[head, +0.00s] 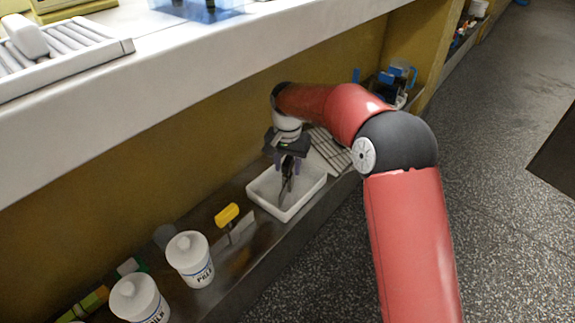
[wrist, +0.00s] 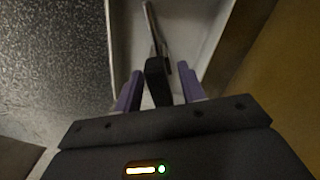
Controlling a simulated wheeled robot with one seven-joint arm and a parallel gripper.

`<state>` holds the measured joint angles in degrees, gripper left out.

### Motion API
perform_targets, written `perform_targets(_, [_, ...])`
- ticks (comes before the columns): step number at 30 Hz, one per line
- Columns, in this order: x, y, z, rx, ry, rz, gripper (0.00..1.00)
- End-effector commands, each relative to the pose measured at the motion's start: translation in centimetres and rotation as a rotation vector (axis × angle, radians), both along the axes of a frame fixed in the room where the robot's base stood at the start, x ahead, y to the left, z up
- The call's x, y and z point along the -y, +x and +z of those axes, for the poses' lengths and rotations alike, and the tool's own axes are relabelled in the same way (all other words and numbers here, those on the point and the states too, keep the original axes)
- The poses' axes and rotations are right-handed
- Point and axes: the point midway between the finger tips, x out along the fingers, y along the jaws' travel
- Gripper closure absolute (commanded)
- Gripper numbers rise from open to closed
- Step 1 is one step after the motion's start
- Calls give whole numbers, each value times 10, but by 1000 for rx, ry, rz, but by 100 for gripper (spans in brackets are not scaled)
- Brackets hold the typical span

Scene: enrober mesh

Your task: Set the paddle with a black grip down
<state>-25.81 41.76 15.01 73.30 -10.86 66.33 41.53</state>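The paddle with a black grip (wrist: 157,82) is in the white tray (head: 286,215), its thin metal part (wrist: 151,22) running away from the grip. In the head view the paddle (head: 287,187) shows as a dark, slanted shape below my gripper. My gripper (head: 290,165) points down over the tray. In the wrist view its two purple fingers (wrist: 160,80) stand on either side of the black grip, with narrow gaps showing between grip and fingers. The tray walls (wrist: 113,45) show around it. Whether the paddle's lower end touches the tray floor is hard to tell.
A slatted grey piece (head: 328,150) lies behind the tray. The white counter (head: 150,75) overhangs the shelf.

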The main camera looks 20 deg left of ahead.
Motion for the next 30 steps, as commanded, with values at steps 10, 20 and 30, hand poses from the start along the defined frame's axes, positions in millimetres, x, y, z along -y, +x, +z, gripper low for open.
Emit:
perform_targets(10, [-1,1,58,2,2,0,60])
perform_targets(20, [0,0,74,1,0,0,60])
perform_targets(30, [0,0,73,1,0,0,60])
